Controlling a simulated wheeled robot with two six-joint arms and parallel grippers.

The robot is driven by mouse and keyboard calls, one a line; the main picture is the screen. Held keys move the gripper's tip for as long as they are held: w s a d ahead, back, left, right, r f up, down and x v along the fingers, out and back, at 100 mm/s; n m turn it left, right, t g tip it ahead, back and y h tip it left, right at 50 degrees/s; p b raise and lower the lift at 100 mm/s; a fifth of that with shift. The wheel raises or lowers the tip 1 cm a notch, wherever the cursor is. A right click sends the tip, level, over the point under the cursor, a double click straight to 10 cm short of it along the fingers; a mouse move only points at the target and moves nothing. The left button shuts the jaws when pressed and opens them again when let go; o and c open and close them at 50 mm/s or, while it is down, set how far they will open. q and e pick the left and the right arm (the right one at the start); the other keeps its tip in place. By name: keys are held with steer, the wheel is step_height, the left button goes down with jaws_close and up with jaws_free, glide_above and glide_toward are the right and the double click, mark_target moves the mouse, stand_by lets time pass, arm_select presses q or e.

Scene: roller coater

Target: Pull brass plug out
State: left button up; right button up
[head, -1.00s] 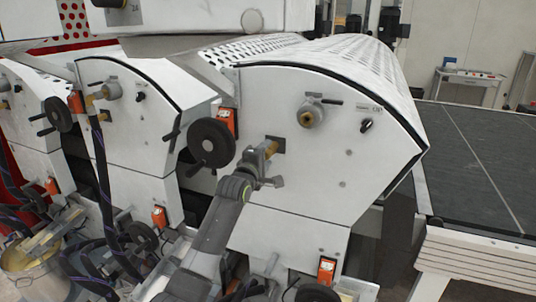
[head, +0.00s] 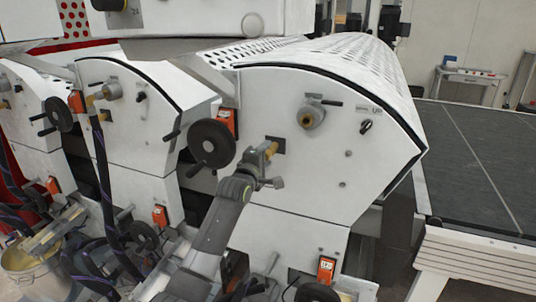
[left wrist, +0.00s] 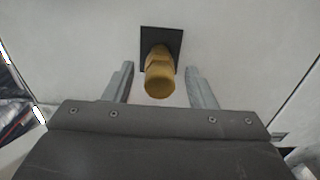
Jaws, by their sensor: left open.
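The brass plug (head: 270,149) sticks out of a dark square plate on the white side panel of the roller coater. It also shows in the left wrist view (left wrist: 159,77), with the dark plate (left wrist: 173,38) behind it. My left gripper (left wrist: 159,85) is open, with one finger on each side of the plug and a gap on both sides. In the head view my left gripper (head: 266,170) is at the plug and partly covers its lower end. My right gripper is not in view.
A black handwheel (head: 211,144) and an orange box (head: 227,122) are left of the plug. A valve with a brass end (head: 310,117) and a black knob (head: 366,126) sit higher on the panel. A dark conveyor (head: 470,150) is at the right.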

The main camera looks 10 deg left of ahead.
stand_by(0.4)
arm_select(q)
jaws_close()
steer(key=shift+p, duration=0.55)
steer(key=s+a+p, duration=0.1)
steer(key=s+p, duration=0.3)
steer(key=s, duration=0.2)
steer(key=shift+p, duration=0.3)
stand_by(0.4)
steer(key=shift+a, duration=0.1)
